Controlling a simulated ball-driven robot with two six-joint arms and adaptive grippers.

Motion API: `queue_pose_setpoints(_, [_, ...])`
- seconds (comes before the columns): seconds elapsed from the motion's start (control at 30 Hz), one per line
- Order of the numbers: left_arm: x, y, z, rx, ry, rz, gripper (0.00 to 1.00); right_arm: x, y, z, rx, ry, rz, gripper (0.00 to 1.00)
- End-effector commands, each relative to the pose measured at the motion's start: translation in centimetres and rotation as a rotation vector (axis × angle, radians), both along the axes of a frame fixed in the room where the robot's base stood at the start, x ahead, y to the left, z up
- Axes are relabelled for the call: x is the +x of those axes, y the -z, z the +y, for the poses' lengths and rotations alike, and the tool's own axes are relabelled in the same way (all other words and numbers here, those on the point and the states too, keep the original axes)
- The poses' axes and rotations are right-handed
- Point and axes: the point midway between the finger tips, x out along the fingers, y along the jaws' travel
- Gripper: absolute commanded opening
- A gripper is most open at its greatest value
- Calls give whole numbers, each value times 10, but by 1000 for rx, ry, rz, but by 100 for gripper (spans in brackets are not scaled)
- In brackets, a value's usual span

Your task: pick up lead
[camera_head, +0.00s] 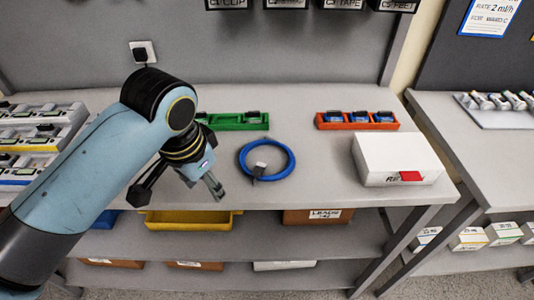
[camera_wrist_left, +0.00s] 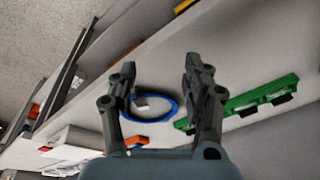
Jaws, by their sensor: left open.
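The lead is a coiled blue cable (camera_head: 291,160) with a grey plug, lying flat on the middle of the grey bench. In the wrist view the blue coil (camera_wrist_left: 174,104) lies beyond my fingers, partly hidden by the left-hand finger. My left gripper (camera_head: 214,187) is left of the coil in the head view, apart from it and over the front part of the bench. It is open with nothing between its fingers, as the wrist view of the gripper (camera_wrist_left: 160,68) shows. My right gripper is not in view.
Behind the coil stands a green tray (camera_head: 240,125); an orange tray (camera_head: 357,126) holds blue items. A white box (camera_head: 396,158) with a red tab stands to the right. Pump racks (camera_head: 38,135) stand at the left. A yellow bin (camera_head: 187,220) sits on the shelf below.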

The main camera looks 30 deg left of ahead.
Motion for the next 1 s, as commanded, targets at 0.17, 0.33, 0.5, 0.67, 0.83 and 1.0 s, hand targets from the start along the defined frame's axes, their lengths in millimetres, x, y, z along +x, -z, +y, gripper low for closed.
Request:
queue_pose_setpoints(0.17, [51, -2, 7, -4, 28, 51, 50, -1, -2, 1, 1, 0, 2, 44])
queue_pose_setpoints(0.33, [108, -18, 14, -20, 61, 117, 50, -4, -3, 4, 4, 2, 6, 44])
queue_pose_setpoints(0.5, [155, -45, 20, -44, 95, 181, 50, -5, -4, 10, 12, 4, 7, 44])
queue_pose_setpoints(0.67, [170, -52, 21, -57, 109, 208, 50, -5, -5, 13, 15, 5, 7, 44])
queue_pose_setpoints(0.83, [171, -24, 21, -59, 111, 212, 50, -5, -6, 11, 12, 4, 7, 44])
queue_pose_setpoints(1.0, [172, -4, 21, -58, 111, 209, 50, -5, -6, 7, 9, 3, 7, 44])
